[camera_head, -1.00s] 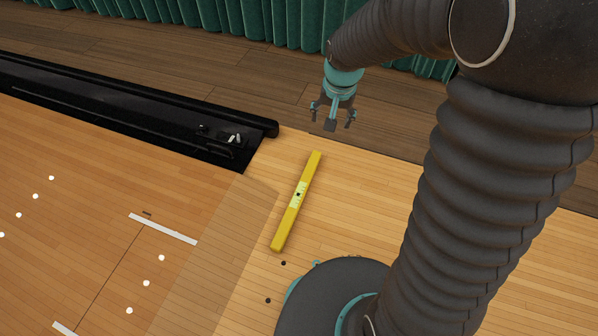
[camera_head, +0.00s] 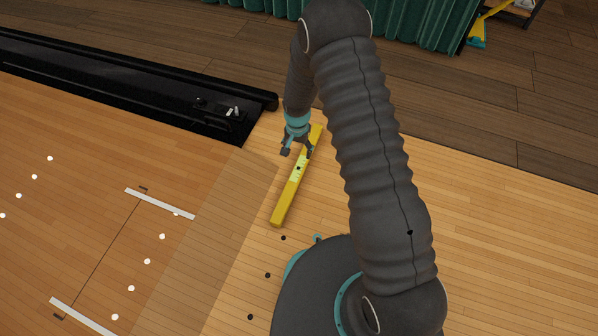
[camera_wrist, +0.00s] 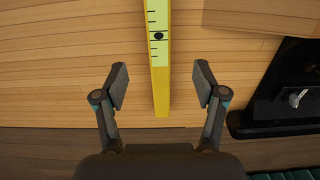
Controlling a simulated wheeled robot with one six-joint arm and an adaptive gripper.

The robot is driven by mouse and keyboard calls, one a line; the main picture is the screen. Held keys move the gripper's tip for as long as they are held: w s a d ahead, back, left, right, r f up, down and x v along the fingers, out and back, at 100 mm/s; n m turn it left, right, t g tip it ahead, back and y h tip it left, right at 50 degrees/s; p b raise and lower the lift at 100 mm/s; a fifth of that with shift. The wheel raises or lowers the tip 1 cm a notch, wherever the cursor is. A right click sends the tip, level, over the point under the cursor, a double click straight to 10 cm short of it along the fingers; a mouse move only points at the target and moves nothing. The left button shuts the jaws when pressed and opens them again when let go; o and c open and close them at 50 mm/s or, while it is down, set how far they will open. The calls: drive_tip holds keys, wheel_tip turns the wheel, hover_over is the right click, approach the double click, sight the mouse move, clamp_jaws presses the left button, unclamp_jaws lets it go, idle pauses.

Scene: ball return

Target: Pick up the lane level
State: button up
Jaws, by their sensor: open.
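The lane level (camera_head: 292,187) is a long yellow bar with a paler marked label. It lies flat on the light wood floor, slanting up to the right in the head view. My gripper (camera_head: 297,152) is open and empty, over the far half of the level and partly covering it there. In the wrist view the level (camera_wrist: 161,88) runs down between the two spread fingers of my gripper (camera_wrist: 160,88), with a gap on each side.
A black gutter (camera_head: 130,90) with small fittings at its end runs along the left. A green curtain (camera_head: 430,30) hangs at the back. A yellow and teal object (camera_head: 478,36) stands far right. Light floor right of the level is free beyond my arm.

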sight(299, 168)
wheel_tip(299, 168, down, 13)
drive_tip(key=shift+w+d+r+b, duration=0.1)
drive_tip(key=shift+d+r+b, duration=0.05)
drive_tip(key=shift+b, duration=0.7)
drive_tip(key=c, duration=1.1)
